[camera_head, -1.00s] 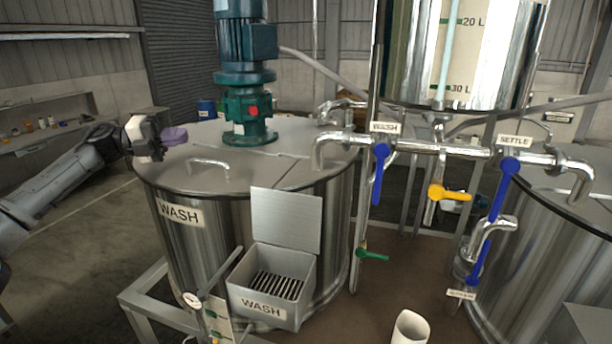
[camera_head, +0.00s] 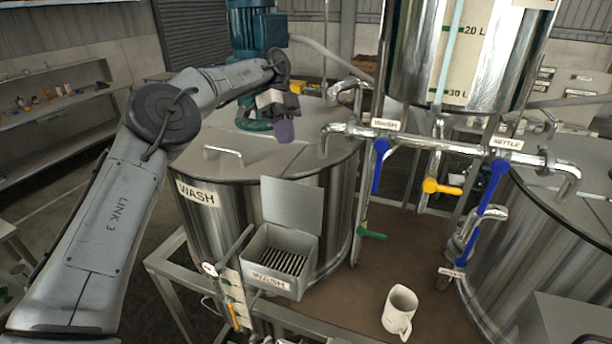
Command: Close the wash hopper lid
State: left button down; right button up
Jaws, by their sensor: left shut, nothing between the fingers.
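The wash hopper (camera_head: 277,277) is a grey box labelled WASH on the front of the wash tank (camera_head: 200,225), with a slatted grate inside. Its flat lid (camera_head: 291,203) stands open, upright at the hopper's back edge. My left gripper (camera_head: 285,132) has purple fingers and is shut and empty. In the picture it is above the wash tank's top, higher than the hopper lid and apart from it. My right gripper is not in view.
A blue-green motor (camera_head: 251,40) rises from the tank top, partly behind my left arm. Pipes with blue valve handles (camera_head: 380,165) and a yellow handle (camera_head: 442,187) stand to the right. A white mug (camera_head: 399,309) stands on the brown surface at the lower right.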

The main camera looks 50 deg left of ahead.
pick_arm(q)
jog(key=shift+w+d+f, duration=0.1)
jog(key=shift+w+f, duration=0.1)
jog(key=shift+f, duration=0.15)
jog(key=shift+d+f, duration=0.25)
jog(key=shift+f, duration=0.15)
send_near(298, 200)
jog(key=x, duration=0.3)
jog(key=shift+w, duration=0.35)
jog(key=shift+p+x, duration=0.5)
jog(key=shift+x, duration=0.75)
jog(key=shift+a, duration=0.1)
jog(key=shift+s, duration=0.15)
